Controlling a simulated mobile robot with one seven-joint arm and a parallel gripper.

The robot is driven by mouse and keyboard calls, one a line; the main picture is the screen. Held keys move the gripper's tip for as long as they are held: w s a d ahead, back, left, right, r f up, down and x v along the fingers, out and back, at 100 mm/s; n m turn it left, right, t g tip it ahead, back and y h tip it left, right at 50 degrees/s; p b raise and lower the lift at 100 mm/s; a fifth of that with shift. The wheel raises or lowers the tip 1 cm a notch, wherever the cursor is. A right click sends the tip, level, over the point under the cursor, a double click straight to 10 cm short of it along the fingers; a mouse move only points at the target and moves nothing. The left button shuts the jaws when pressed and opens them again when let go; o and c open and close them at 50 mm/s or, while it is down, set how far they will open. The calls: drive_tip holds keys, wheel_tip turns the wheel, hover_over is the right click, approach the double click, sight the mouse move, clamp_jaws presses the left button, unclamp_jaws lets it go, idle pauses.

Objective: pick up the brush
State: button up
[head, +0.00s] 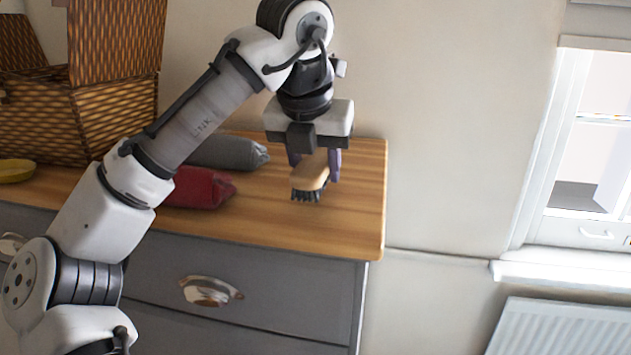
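The brush (311,174) has a light wooden back and dark bristles that point down. It is on or just above the wooden top of the chest of drawers, near the right end; I cannot tell whether the bristles touch the wood. My gripper (315,164) points down over it, with one purple finger on each side of the wooden back. The brush fills most of the space between the fingers. Contact on both sides is not clear, so I cannot tell whether the gripper is shut on it.
A dark red pouch-like item (200,188) and a grey one (228,152) lie left of the brush. A wicker basket (75,115) and a yellow item (15,171) are farther left. The chest's wooden top (355,215) is clear right of the brush. A window and radiator are at right.

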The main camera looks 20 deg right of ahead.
sight(316, 161)
wheel_tip(316, 161, up, 18)
drive_tip(key=p, duration=0.5)
drive_tip(key=shift+p, duration=0.35)
drive_tip(key=shift+f, duration=0.1)
drive_tip(key=shift+o, duration=1.4)
drive_tip(key=shift+c, duration=0.8)
drive_tip(key=shift+s, duration=0.1)
